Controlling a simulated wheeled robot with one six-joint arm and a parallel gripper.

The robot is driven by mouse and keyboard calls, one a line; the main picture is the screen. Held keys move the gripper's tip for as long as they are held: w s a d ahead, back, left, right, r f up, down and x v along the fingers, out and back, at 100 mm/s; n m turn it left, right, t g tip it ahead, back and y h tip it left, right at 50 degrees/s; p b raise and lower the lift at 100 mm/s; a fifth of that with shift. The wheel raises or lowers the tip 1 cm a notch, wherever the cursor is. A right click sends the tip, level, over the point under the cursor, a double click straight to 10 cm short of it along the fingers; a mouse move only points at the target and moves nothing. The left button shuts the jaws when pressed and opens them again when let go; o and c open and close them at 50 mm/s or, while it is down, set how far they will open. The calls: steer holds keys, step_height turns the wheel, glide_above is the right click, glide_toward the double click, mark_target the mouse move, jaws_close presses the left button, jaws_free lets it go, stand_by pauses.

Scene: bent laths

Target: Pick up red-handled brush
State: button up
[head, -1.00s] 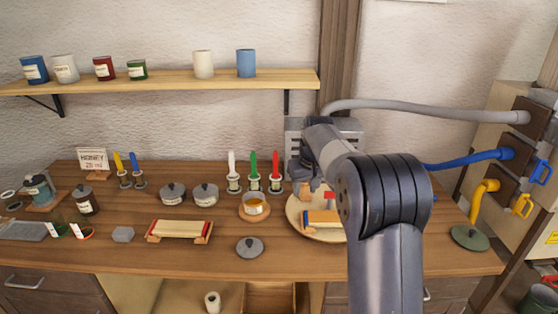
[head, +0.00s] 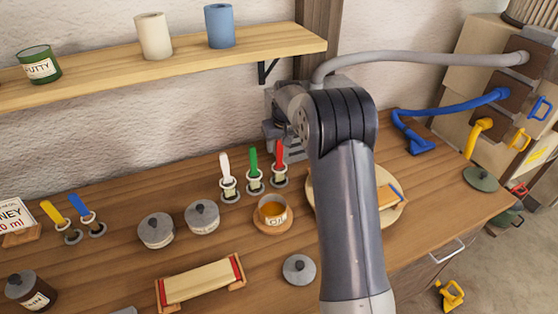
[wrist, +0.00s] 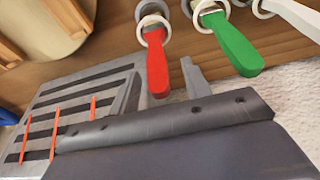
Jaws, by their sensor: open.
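The red-handled brush (head: 279,157) stands upright in a ring holder on the bench, at the right end of a row with a green-handled brush (head: 253,162) and a white-handled brush (head: 226,166). In the wrist view its red handle (wrist: 157,62) points toward my gripper (wrist: 161,84). The gripper is open, with one finger to each side of the handle's end in that picture. Whether a finger touches the handle I cannot tell. In the head view my arm hides most of the gripper, which is just behind the red handle.
The green handle (wrist: 236,48) is close beside my right-hand finger in the wrist view. A round wooden board (head: 396,214) lies right of the brushes, partly behind my arm. An amber-filled cup (head: 272,211) stands in front of them. A shelf (head: 180,62) hangs above, left.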

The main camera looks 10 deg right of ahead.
mark_target(279, 148)
steer(key=shift+p+x, duration=0.35)
steer(key=shift+x, duration=1.15)
steer(key=shift+d, duration=0.1)
jaws_close()
